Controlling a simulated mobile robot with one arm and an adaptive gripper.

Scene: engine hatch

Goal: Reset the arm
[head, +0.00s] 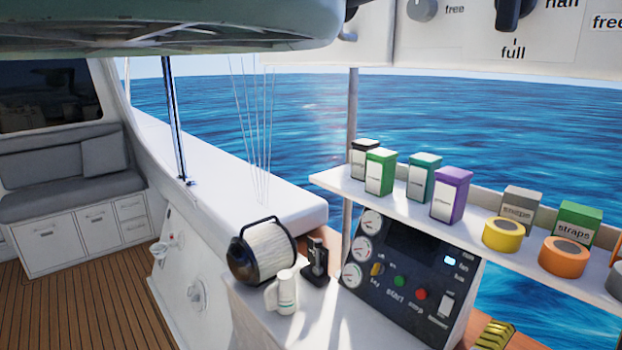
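My gripper is not in view, and I see no part of the arm that I can be sure of. I cannot tell from this head view where the arm stands or whether the gripper holds anything.
A counter holds a black-capped filter (268,250), a white jug (286,293), a black lever-like device (316,262) and a gauge panel (405,285). A shelf (335,184) carries several boxes and tape rolls. A large grey-green shape (170,30) covers the top left. Wooden deck (90,310) is clear.

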